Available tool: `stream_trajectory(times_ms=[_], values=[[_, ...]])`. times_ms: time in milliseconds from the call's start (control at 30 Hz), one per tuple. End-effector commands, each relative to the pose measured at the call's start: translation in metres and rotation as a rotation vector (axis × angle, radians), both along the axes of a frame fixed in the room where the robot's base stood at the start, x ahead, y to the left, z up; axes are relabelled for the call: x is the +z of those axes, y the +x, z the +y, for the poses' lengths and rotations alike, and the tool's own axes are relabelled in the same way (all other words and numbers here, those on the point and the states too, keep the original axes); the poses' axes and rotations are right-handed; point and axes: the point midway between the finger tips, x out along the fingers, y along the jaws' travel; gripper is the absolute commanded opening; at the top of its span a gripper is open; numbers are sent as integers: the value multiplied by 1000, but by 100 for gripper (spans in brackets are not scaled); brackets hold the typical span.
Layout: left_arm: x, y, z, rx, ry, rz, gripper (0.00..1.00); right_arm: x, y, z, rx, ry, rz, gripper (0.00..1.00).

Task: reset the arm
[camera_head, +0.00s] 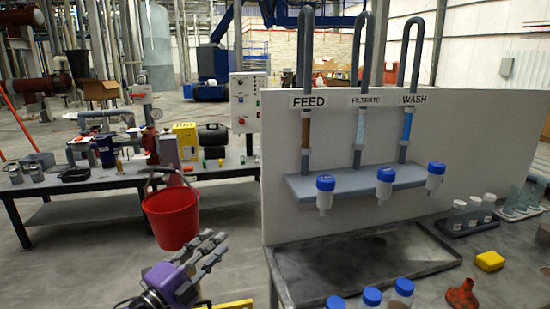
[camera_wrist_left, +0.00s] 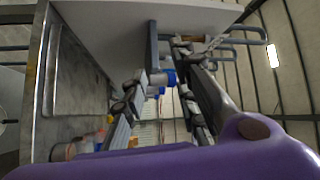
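My left gripper (camera_head: 208,252), with a purple body, is in the lower left of the head view, in front of the bench. Its fingers are apart and empty, and it also shows in the wrist view (camera_wrist_left: 160,80). A red bucket (camera_head: 171,216) appears just beyond the fingers in the head view; I cannot tell the exact gap. In the wrist view a blue-capped bottle (camera_wrist_left: 165,78) shows in the background between the fingers, and nothing is gripped. My right gripper is not in view.
A pale panel (camera_head: 268,110) with FEED, FILTRATE and WASH pipes stands right of the gripper, above a grey tray (camera_head: 340,285). Blue-capped bottles (camera_head: 371,297), a red funnel (camera_head: 462,294) and a yellow block (camera_head: 490,261) are on the near bench. A cluttered table stands behind left.

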Motion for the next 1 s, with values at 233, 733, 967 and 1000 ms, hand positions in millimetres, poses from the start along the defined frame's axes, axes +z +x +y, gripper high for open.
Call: stream_trajectory(times_ms=[233, 733, 967, 1000], values=[[-173, -79, 42, 306, -475, 563, 27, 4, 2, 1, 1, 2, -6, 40], [-370, -354, 47, 805, -989, 1164, 27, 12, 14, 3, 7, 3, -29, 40], [-385, -397, 49, 868, -997, 1213, 27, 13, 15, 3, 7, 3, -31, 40], [-386, -398, 49, 869, -996, 1214, 27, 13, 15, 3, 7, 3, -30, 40]])
